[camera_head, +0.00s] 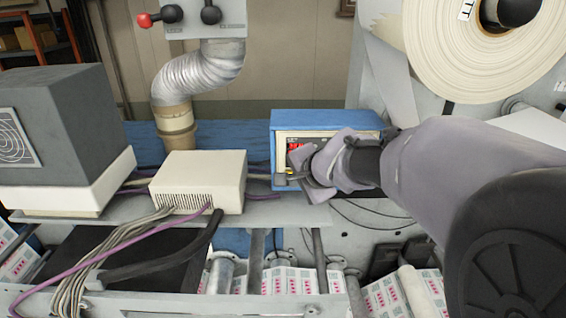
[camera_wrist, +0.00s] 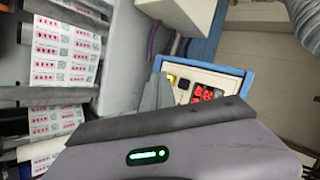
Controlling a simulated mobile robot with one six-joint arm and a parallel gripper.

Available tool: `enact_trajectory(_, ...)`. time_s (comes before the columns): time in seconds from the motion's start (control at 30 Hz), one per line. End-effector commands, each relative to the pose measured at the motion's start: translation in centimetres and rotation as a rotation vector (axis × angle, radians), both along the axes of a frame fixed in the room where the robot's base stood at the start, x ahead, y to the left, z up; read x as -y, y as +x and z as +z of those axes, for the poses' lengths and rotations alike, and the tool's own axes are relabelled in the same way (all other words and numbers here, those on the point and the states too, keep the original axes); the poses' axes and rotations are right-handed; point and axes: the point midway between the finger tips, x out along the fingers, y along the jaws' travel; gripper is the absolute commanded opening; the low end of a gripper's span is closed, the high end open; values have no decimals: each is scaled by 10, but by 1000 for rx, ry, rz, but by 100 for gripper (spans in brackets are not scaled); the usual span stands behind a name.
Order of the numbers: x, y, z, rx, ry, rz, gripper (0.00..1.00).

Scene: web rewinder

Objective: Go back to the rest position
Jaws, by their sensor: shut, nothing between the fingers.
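My gripper (camera_head: 292,176) is in front of the blue control box (camera_head: 325,122) in the head view, coming in from the right on my arm. It is shut and empty. Its dark fingers cover part of the box's cream front panel; a red display and a small yellow spot still show beside them. In the wrist view my gripper (camera_wrist: 157,92) points at the blue box (camera_wrist: 243,110), whose panel shows red digits and a yellow button. I cannot tell whether the fingertips touch the panel.
A cream box (camera_head: 200,178) with cables stands left of the blue box, and a grey monitor (camera_head: 65,130) stands farther left. A ribbed duct (camera_head: 200,75) rises behind. A large paper roll (camera_head: 470,60) is at upper right. Printed web (camera_head: 290,282) runs below.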

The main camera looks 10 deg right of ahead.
Motion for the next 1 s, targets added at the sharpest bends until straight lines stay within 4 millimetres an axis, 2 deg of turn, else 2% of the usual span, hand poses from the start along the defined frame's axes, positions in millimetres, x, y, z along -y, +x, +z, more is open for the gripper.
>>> enact_trajectory(0.2, -5, -23, 0, 1, 0, 0, 0)
enact_trajectory(0.47, -5, -24, 0, 0, -1, 1, 0)
enact_trajectory(0.57, -13, -41, 9, 5, -32, 52, 0)
enact_trajectory(0.67, -34, -92, 23, 6, -131, 199, 0)
enact_trajectory(0.7, -41, -119, 26, 2, -185, 269, 0)
enact_trajectory(0.8, -51, -184, 23, -19, -324, 424, 0)
enact_trajectory(0.9, -49, -241, 11, -47, -458, 544, 0)
enact_trajectory(0.97, -44, -272, 1, -67, -538, 602, 0)
enact_trajectory(1.0, -43, -274, -27, -77, -542, 608, 0)
